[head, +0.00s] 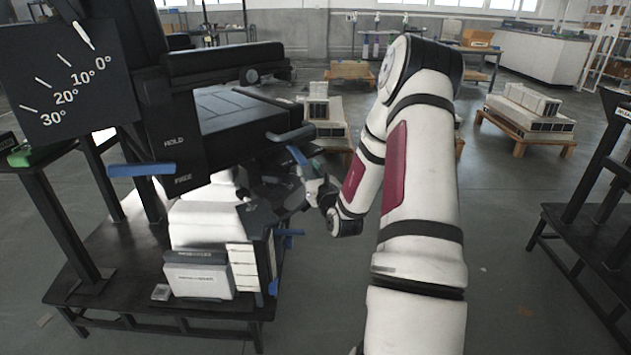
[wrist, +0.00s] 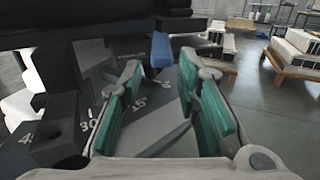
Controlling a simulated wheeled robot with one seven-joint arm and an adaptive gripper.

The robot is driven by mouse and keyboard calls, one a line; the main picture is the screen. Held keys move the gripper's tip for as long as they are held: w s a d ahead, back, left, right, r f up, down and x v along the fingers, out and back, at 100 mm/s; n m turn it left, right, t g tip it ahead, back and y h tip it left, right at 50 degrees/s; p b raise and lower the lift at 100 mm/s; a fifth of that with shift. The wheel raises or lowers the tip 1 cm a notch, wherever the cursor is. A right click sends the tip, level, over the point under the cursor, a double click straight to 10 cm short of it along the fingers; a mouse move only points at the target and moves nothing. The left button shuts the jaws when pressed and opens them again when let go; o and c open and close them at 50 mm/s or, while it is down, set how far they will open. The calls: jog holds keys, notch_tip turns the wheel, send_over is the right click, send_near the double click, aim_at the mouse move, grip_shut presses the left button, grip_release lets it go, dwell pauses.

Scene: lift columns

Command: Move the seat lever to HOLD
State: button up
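A black post on the left of the head view carries the labels HOLD (head: 173,141) and FREE (head: 182,180). A blue lever (head: 142,169) sticks out left from it, lying between the labels in height and nearer FREE. My gripper (head: 303,167) is on the right side of the black seat unit, well away from that lever. In the wrist view my gripper (wrist: 160,80) is open, with teal pads apart and nothing between them. A blue handle (wrist: 161,50) shows just beyond the fingertips. I cannot tell whether it is touched, or which lever it belongs to.
White boxes (head: 200,275) stand on the black bench under the seat. Open floor (head: 510,200) is on the right, with pallets behind.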

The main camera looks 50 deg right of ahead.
jog(key=v, duration=0.6)
jog(key=shift+s, duration=0.2)
jog(key=shift+a, duration=0.1)
dwell(0.4)
